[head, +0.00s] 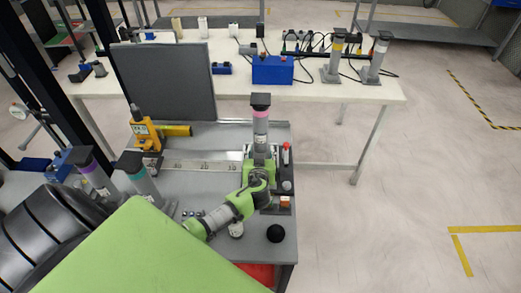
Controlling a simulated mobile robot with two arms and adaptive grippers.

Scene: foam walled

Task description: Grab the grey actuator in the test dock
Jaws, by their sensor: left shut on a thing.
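The grey actuator (260,130) stands upright near the right end of the grey bench, with a pink band and a black square cap on top. My left arm comes in low from the left, and my left gripper (260,163) is shut on the lower part of the actuator. The test dock around the base is partly hidden by my gripper and wrist, so I cannot tell how the base sits in it. My right gripper does not show.
A grey panel (165,80) rises behind. A white table (340,93) beyond carries a blue box (272,69) and banded cylinders.

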